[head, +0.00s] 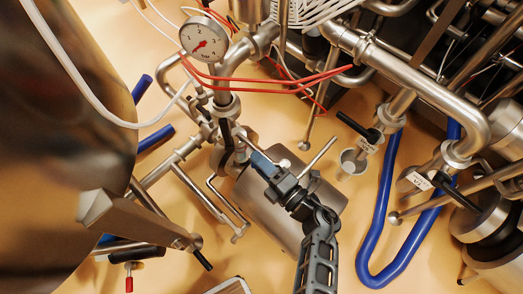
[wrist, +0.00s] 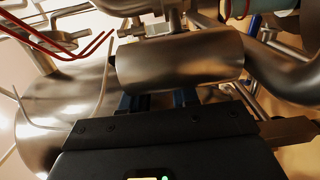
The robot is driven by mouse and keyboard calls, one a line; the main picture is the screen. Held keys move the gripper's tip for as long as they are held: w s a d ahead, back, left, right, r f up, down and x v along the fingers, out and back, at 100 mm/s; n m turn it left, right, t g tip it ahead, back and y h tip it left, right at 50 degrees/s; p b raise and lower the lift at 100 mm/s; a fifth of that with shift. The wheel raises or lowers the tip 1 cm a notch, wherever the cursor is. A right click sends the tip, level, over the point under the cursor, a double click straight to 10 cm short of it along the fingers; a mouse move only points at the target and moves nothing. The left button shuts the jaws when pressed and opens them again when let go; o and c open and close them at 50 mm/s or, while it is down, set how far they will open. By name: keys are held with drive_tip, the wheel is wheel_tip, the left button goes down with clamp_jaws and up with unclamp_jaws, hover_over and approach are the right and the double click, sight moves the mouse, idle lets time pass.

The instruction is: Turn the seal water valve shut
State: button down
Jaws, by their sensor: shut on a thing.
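My gripper (head: 258,160), with blue fingertips, is at a small valve on the upright steel pipework, over the steel cylindrical vessel (head: 285,205) in the head view. It is shut on what looks like the valve's handle, but the fingers and the gripper body hide most of it. In the wrist view the blue fingers of my gripper (wrist: 158,100) reach beneath a horizontal steel cylinder (wrist: 180,58). The held part is hidden there. No readable label shows at this valve, so I cannot confirm that it is the seal water valve.
A pressure gauge (head: 204,38) and red cables (head: 265,82) are above the gripper. A large steel vessel (head: 60,130) fills the left. Open floor shows below.

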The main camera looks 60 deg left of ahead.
drive_tip(key=shift+s+d+f+n+g+h+b, duration=0.1)
drive_tip(key=shift+d+n+g+h+b, duration=0.15)
drive_tip(key=shift+n+g, duration=0.4)
drive_tip(key=shift+s+d+n+g+h+b, duration=0.1)
drive_tip(key=shift+d+n+g+h+b, duration=0.2)
drive_tip(key=shift+g, duration=0.55)
drive_tip(key=c, duration=0.9)
unclamp_jaws()
drive_tip(key=shift+c, duration=0.2)
drive_tip(key=v, duration=0.7)
drive_tip(key=shift+w+d+p, duration=0.15)
drive_tip(key=shift+d+p, duration=0.15)
drive_tip(key=shift+p, duration=0.15)
drive_tip(key=shift+c, duration=0.3)
